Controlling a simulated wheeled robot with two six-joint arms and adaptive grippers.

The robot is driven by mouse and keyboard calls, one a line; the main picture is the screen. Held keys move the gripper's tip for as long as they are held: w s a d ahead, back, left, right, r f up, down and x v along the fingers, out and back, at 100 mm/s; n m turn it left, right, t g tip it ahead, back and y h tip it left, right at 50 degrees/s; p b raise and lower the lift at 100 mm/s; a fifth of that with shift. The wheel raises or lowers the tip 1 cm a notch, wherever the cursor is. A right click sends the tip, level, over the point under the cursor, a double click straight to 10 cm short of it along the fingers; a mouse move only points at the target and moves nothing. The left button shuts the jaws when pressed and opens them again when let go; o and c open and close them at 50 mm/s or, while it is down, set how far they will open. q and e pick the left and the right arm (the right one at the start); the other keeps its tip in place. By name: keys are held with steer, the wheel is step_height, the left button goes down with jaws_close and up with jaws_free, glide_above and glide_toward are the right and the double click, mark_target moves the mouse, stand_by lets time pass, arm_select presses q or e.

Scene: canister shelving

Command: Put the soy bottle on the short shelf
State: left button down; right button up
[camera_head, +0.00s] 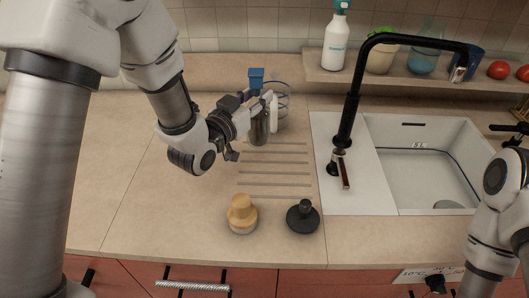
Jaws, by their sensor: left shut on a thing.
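My left gripper (262,115) is shut on a greyish, dark bottle (259,132), held upright near the back of the counter. The fingers hide much of the bottle, and I cannot read any label or tell whether its base touches the counter. The short shelf appears to be the raised beige ledge (312,75) along the back wall, behind the sink. My right arm shows at the right edge, but I cannot make out its gripper.
A blue item (256,77) and a clear container (282,97) stand behind the gripper. A white bottle (337,44) and several other items are on the ledge. A tall black faucet (347,120) stands by the sink (425,180). Tan (241,216) and black (303,218) knobbed objects sit in front.

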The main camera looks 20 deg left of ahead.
mark_target(251, 131)
arm_select(q)
step_height(251, 131, down, 8)
steer(key=shift+w+f, duration=0.1)
steer(key=c, duration=0.8)
jaws_free()
steer(key=shift+p, duration=0.3)
